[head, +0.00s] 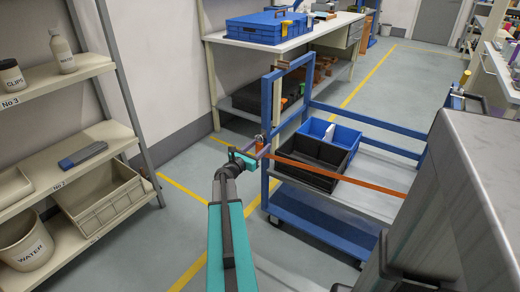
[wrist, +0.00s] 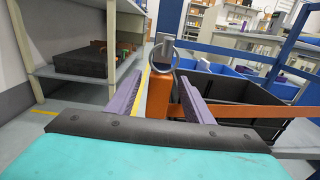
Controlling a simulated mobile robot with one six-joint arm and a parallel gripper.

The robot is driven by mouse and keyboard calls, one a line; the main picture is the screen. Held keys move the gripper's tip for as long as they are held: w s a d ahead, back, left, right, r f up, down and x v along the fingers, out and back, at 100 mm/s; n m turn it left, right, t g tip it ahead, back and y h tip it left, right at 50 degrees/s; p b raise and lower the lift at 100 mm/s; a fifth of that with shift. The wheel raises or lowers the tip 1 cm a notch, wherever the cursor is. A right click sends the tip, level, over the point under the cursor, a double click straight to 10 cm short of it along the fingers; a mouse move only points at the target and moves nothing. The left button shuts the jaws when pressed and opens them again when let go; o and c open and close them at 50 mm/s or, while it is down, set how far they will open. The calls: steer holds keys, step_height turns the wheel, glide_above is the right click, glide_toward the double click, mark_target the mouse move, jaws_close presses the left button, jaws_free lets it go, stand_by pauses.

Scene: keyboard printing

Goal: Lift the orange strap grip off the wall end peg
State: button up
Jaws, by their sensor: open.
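The orange strap grip (wrist: 158,97) stands upright between the two purple fingers of my gripper (wrist: 162,76) in the wrist view. The fingers are apart, with a gap on each side of it. A metal ring (wrist: 176,58) sits at the top of the grip, in front of a grey peg-like piece (wrist: 163,40); whether the ring is around it I cannot tell. In the head view my gripper (head: 248,155) is at the cart's left frame, beside the small orange grip (head: 260,147). The orange strap (head: 340,178) runs right from there across the cart.
The blue cart (head: 310,215) carries a black crate (head: 315,165) and a blue bin (head: 345,138). Shelves (head: 80,150) with containers stand at left. A workbench (head: 285,40) with a blue case is behind. Clear floor lies between the shelves and cart.

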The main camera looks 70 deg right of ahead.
stand_by(0.4)
steer(key=c, duration=1.1)
steer(key=shift+c, duration=0.2)
